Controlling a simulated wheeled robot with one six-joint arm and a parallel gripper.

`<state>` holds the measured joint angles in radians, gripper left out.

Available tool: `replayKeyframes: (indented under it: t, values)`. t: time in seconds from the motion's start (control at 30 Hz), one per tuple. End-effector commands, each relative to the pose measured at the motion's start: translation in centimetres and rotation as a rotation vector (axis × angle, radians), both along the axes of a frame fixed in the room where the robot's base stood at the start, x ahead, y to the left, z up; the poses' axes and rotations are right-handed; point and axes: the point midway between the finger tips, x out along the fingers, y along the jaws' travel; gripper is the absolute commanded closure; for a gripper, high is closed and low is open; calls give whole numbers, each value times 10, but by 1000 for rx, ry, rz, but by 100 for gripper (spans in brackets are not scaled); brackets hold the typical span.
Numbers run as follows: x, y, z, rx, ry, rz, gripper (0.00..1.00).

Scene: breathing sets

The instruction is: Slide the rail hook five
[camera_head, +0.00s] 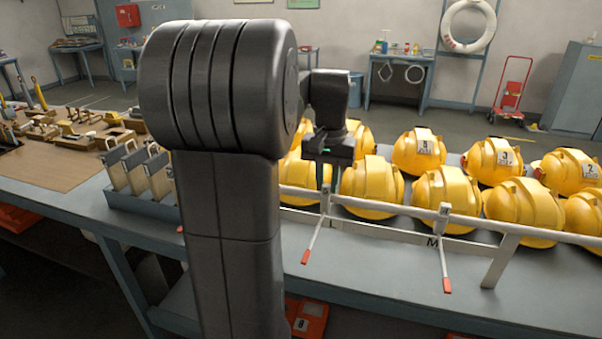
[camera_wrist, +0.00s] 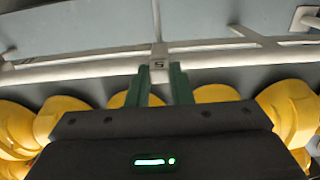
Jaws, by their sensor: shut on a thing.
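Rail hook five is a pale hook whose tab (camera_wrist: 159,62), marked 5, sits between my fingertips in the wrist view. My gripper (camera_wrist: 158,78) is shut on this tab, with one green finger on each side. In the head view my gripper (camera_head: 326,182) reaches down to the pale rail (camera_head: 385,212) from above. A hook stem with a red tip (camera_head: 312,242) slants down below it, on the near side of the rail. The rail also shows in the wrist view (camera_wrist: 85,68). My arm hides the rail's left part.
A second red-tipped hook (camera_head: 444,252) hangs further right on the rail, near a support post (camera_head: 500,262). Yellow helmets (camera_head: 447,198) stand in rows behind the rail. A rack of upright plates (camera_head: 135,170) is at left. The grey bench (camera_head: 390,285) is clear in front.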

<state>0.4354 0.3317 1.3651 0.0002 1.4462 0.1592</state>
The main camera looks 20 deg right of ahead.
Motion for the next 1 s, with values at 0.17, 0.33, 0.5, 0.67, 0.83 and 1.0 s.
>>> replayKeyframes:
  t: [0.17,0.33,0.5,0.67,0.83,1.0]
  values:
    - [-11,-16,1,-3,-3,-1,100]
    - [-11,-17,1,-3,-3,1,100]
    - [-11,-17,1,-3,-4,1,79]
    - [-11,-17,1,-2,-2,1,58]
    - [-11,-16,1,-1,-2,1,58]
    - [-11,-17,8,-2,-3,1,58]
